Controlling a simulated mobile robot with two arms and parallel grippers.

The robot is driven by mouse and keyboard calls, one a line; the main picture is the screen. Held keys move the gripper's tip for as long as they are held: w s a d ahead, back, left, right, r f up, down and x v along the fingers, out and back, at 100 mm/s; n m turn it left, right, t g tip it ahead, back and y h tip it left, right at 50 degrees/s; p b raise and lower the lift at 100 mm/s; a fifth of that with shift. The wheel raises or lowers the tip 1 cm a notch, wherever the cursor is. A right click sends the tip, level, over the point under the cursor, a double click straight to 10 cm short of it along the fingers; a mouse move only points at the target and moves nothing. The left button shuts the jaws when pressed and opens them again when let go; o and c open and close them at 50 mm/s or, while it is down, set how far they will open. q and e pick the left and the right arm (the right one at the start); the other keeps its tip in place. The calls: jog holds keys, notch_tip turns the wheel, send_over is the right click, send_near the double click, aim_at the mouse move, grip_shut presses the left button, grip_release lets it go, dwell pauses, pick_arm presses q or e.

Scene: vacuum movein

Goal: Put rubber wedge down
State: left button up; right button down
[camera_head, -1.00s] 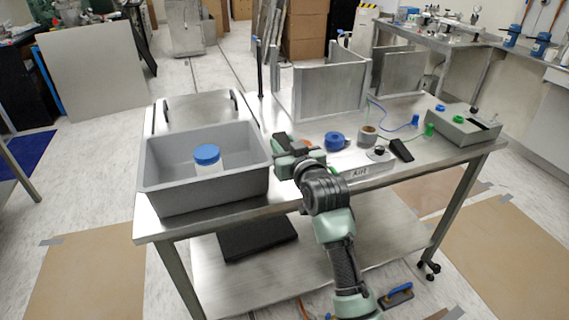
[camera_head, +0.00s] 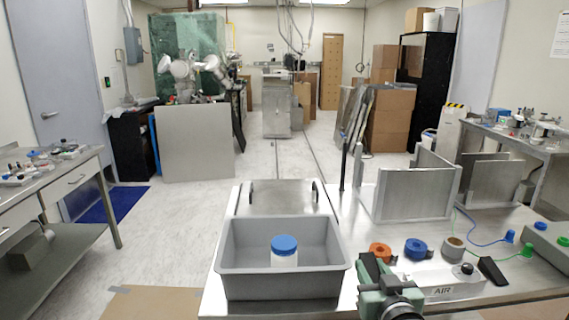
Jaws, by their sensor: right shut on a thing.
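My right gripper (camera_head: 378,268) is low in the head view, just right of the grey bin. It is shut on a dark piece that looks like the rubber wedge, though my gripper and wrist hide most of its shape. I cannot tell whether this piece touches the steel table (camera_head: 345,308). A separate black wedge-shaped piece (camera_head: 492,270) lies on the table at the right, beside the block marked AIR (camera_head: 445,291). My left gripper is out of view.
The grey bin (camera_head: 230,285) holds a blue-lidded white jar (camera_head: 284,252). Orange (camera_head: 380,250) and blue (camera_head: 416,249) tape rolls and a brown-centred roll (camera_head: 453,247) stand behind the AIR block. A metal bracket (camera_head: 415,195) stands further back. Bare tabletop shows between bin and bracket.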

jog(key=s+f, duration=0.3)
jog(key=s, duration=1.1)
jog(key=shift+s+a+f+p, duration=0.15)
jog(key=shift+s+f+p, duration=0.15)
jog(key=shift+p, duration=0.15)
jog(key=shift+w, duration=0.1)
